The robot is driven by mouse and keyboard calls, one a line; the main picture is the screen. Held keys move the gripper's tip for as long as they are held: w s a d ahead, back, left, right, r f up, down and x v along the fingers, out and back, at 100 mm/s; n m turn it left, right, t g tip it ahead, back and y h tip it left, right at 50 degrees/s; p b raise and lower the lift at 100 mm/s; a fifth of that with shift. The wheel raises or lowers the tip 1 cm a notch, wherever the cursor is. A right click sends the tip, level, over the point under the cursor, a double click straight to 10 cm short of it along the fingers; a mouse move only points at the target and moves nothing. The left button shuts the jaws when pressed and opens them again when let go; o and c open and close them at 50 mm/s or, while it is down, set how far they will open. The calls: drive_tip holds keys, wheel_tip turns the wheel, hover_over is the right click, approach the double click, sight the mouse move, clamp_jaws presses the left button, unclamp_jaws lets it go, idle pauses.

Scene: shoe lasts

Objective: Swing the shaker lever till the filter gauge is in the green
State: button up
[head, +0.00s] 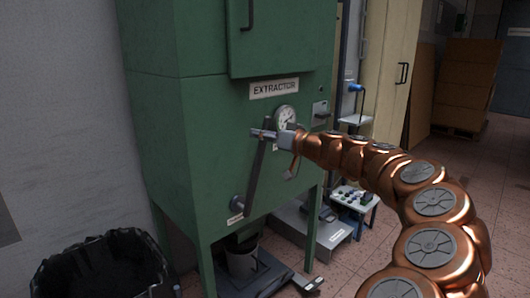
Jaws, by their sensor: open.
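The green extractor cabinet (170,120) stands on legs at the left and middle. The shaker lever (256,178) is a dark flat bar on its front, rising from a round pivot (238,203) and leaning a little right. The round white gauge (285,117) sits under the EXTRACTOR label; its needle and any green zone are too small to read. My gripper (264,134) is open at the lever's upper end, pointing left. I cannot tell whether it touches the lever.
A black-lined bin (103,269) stands at the lower left. A bucket (242,262) sits under the cabinet. A small control box (354,198) and a grey unit (313,232) stand to the right. Cardboard boxes (467,85) are stacked at the back right. Tiled floor is free at the right.

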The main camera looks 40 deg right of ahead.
drive_tip(key=s+d+f+m+h, duration=0.1)
drive_tip(key=s+d+f+h, duration=0.1)
drive_tip(key=d, duration=0.3)
drive_tip(key=shift+w+d+f+b, duration=0.15)
drive_tip(key=shift+w+d, duration=0.15)
drive_tip(key=shift+w, duration=1.6)
drive_tip(key=shift+w+d+r+b, duration=0.15)
drive_tip(key=shift+w+d, duration=0.1)
drive_tip(key=shift+w, duration=1.65)
drive_tip(key=shift+f, duration=0.1)
clamp_jaws()
